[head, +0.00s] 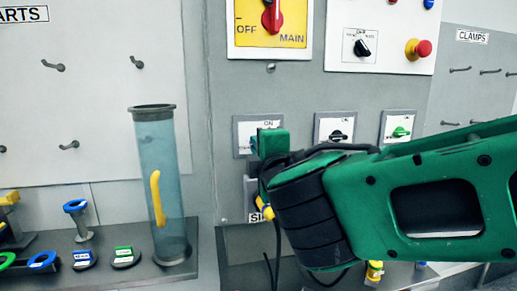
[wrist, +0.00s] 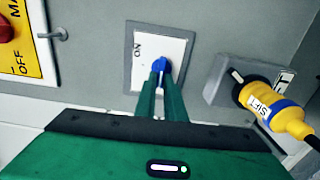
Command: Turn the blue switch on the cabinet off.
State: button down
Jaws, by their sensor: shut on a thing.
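The blue switch (wrist: 159,65) sits on a white plate (wrist: 172,48) in a grey frame, with an "ON" label at its left in the wrist view. In the head view the plate (head: 243,136) is partly covered by my gripper, and the blue switch is hidden there. My gripper (wrist: 161,80) reaches straight to the plate, its two green fingers closed on the blue knob. In the head view my gripper (head: 266,150) is in front of this left plate of the row. An "OFF" label on this plate cannot be made out.
A yellow plug (wrist: 275,112) marked "SIFT" sits in a grey socket box (wrist: 232,78) close beside the fingers. The black switch (head: 337,135) and green switch (head: 401,132) are to the right. A clear tube (head: 154,130) stands on the shelf at left.

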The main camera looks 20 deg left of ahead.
jog(key=shift+f, duration=0.3)
jog(key=c, duration=1.8)
grip_release()
jog(key=shift+c, duration=0.2)
jog(key=shift+r, duration=0.15)
jog(key=shift+s, duration=0.1)
jog(key=v, duration=1)
jog(key=shift+s+d, duration=0.2)
jog(key=shift+d, duration=0.05)
